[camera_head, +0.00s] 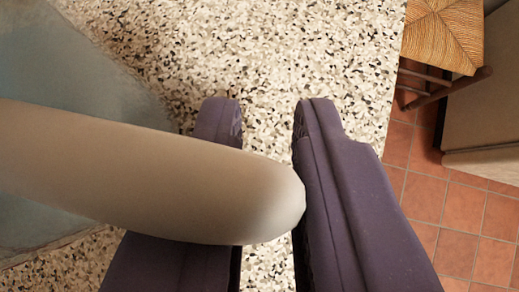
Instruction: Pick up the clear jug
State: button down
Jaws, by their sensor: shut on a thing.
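The clear jug (60,75) fills the left side of the view, bluish, see-through and cut off by the frame's edge. A thick, smooth beige bar with a rounded end (150,175), seemingly its handle, reaches in from the left edge. It passes over the left finger of my gripper (268,125), and its rounded end meets the right finger. My gripper's two dark purple fingers point up the picture and are shut on the handle, with a strip of counter showing between their tips. The actual contact under the bar is hidden.
A speckled stone counter (270,45) lies below, its bare surface showing above and between the fingers. Its edge runs down the right side. Beyond are a woven-seat stool (443,35), terracotta floor tiles (470,225) and a beige cabinet-like piece (490,110).

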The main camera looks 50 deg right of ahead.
jog(key=shift+r, duration=0.6)
jog(key=s+a+r+p, duration=0.2)
jog(key=s+p, duration=0.3)
jog(key=s, duration=0.6)
jog(key=shift+s+a+p, duration=0.15)
jog(key=shift+s+p, duration=0.1)
jog(key=shift+p, duration=0.1)
